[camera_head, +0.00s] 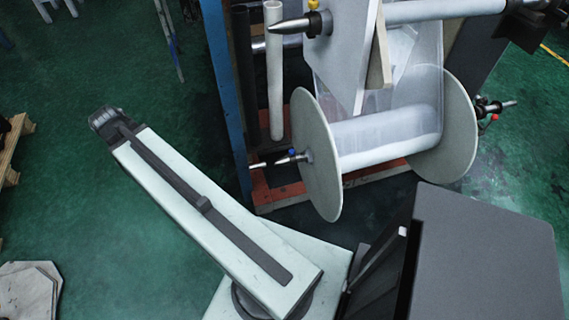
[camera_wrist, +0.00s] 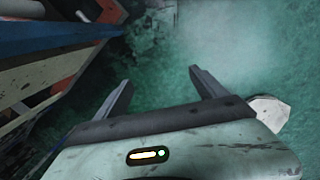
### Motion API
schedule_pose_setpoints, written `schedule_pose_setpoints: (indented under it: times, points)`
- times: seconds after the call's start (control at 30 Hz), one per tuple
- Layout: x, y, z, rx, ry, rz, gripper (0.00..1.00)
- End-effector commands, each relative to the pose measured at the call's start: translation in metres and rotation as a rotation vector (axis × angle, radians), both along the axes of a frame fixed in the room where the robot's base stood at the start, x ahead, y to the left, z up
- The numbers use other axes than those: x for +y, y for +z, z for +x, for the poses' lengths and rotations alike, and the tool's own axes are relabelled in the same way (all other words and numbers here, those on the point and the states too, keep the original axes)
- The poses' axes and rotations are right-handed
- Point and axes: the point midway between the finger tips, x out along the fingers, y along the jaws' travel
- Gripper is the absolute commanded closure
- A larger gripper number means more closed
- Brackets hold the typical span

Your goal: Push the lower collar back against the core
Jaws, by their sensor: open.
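In the head view, the lower reel's pale film-wound core (camera_head: 385,135) lies between a left disc (camera_head: 318,160) and a right disc (camera_head: 457,125). A grey lower collar with a blue knob (camera_head: 291,154) sits on the shaft outside the left disc, close to it. Any gap there is too small to tell. Another collar with a red knob (camera_head: 483,107) shows beyond the right disc. My gripper (camera_wrist: 160,90) is open and empty above bare floor in the wrist view. In the head view my arm points to the upper left, away from the reel.
A blue post (camera_head: 226,80) stands left of the reel, above a red-orange base (camera_head: 275,190). An upper roller (camera_head: 440,10) has a collar with a yellow knob (camera_head: 314,20). A wooden pallet (camera_head: 14,145) stands at far left. Green floor between pallet and post is clear.

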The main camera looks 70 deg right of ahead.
Motion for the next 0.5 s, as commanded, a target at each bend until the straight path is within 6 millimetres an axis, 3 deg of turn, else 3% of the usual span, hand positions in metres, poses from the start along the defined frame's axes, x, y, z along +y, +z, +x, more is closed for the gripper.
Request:
schedule_pose_setpoints:
  times: [0.03,0.17,0.3,0.4,0.5]
  points:
    - [-0.048,-0.045,-0.014,0.018,0.023,-0.022,0.19]
    - [-0.155,-0.095,-0.066,0.084,0.133,-0.073,0.19]
    - [-0.254,-0.145,-0.144,0.182,0.252,-0.099,0.19]
    - [-0.307,-0.174,-0.204,0.254,0.329,-0.096,0.19]
    - [-0.341,-0.193,-0.255,0.312,0.39,-0.084,0.19]
